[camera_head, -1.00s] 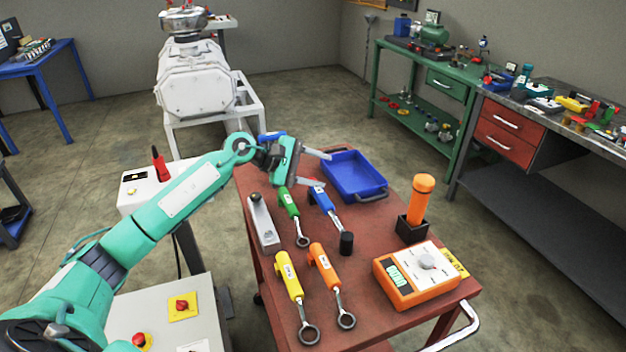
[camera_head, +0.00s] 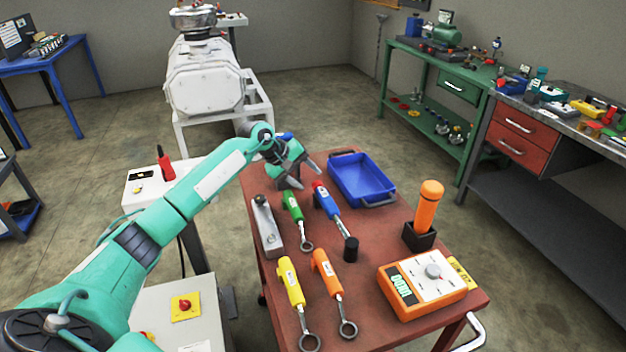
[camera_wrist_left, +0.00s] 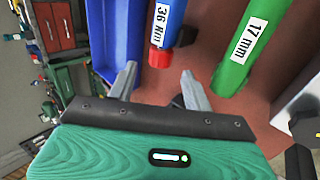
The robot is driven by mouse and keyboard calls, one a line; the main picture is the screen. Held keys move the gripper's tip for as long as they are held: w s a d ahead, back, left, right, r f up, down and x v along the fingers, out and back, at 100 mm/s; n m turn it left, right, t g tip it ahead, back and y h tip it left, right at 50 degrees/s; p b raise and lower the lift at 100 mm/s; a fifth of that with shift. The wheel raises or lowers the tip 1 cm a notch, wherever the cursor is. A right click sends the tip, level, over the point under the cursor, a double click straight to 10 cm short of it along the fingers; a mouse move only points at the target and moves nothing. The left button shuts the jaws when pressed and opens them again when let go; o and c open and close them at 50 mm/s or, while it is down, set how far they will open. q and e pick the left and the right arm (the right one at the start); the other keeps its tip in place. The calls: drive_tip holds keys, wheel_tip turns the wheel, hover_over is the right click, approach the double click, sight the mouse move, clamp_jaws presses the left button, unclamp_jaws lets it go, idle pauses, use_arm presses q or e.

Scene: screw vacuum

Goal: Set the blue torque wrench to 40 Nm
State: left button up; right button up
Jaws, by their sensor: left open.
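The blue torque wrench (camera_head: 329,202) lies on the red table, its red end cap (camera_head: 318,185) toward the back and its black socket end (camera_head: 350,249) toward the front. In the left wrist view, the blue handle (camera_wrist_left: 168,25) carries a white label that seems to read 36 Nm. Its red end (camera_wrist_left: 160,56) is just beyond my left fingertips. My left gripper (camera_head: 306,172) is open and empty, near the red end. In the left wrist view its two fingers (camera_wrist_left: 160,85) point at the cap from either side, apart from it. My right gripper is not in view.
A green wrench (camera_head: 292,206) labelled 17 mm lies close beside the blue one. Yellow (camera_head: 291,283) and orange (camera_head: 326,275) wrenches lie in front. A blue tray (camera_head: 376,200) is behind right. An orange tester (camera_head: 400,291) and an orange-handled tool (camera_head: 428,208) in a black holder stand right.

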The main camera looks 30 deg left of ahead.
sight(315, 182)
use_arm(q)
drive_tip(key=shift+x, duration=1.9)
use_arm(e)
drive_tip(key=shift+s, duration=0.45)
use_arm(q)
drive_tip(key=c, duration=1)
drive_tip(key=shift+r, duration=0.1)
drive_tip(key=shift+w+d+r+g+y+b, duration=0.15)
drive_tip(key=shift+g+y+b, duration=0.15)
drive_tip(key=shift+g+y, duration=0.55)
drive_tip(key=shift+g, duration=0.25)
drive_tip(key=shift+w+d+g+y, duration=0.1)
drive_tip(key=shift+g+y, duration=0.6)
drive_tip(key=shift+y, duration=0.05)
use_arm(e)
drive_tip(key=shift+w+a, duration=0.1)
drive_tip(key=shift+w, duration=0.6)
